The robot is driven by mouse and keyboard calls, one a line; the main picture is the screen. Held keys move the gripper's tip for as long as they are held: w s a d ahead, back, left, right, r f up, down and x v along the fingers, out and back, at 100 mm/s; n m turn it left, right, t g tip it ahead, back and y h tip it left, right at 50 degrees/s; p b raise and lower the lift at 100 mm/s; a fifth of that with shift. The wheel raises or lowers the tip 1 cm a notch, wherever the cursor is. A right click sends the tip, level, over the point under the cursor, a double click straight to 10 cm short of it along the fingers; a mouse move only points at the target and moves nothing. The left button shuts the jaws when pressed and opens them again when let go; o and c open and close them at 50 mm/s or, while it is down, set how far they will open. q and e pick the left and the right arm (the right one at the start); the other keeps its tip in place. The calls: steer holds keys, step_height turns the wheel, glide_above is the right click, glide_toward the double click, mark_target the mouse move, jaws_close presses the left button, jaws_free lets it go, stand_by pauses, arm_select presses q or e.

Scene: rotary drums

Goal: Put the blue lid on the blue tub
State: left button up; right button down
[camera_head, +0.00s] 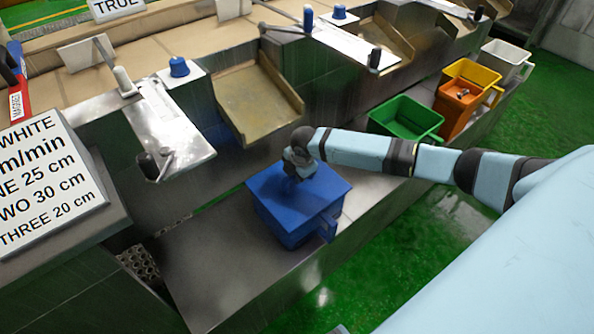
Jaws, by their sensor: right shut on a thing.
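The blue tub (287,228) stands on the low metal shelf in the middle of the view. The blue lid (325,184) lies flat over the top of the tub and covers its opening. From here I cannot tell whether it is fully seated. My right gripper (298,176) is at the lid's upper middle, pointing down, shut on the lid. Its fingertips are small and partly hidden by the wrist. My left gripper is not in view.
Green (404,118), orange (466,92) and white (505,60) bins stand farther along the shelf to the right. A tan chute (256,103) is behind the tub. A sign board (45,180) is at the left. The shelf left of the tub is clear.

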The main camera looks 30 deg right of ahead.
steer(key=shift+f, duration=0.25)
steer(key=c, duration=0.8)
jaws_free()
steer(key=shift+c, duration=0.2)
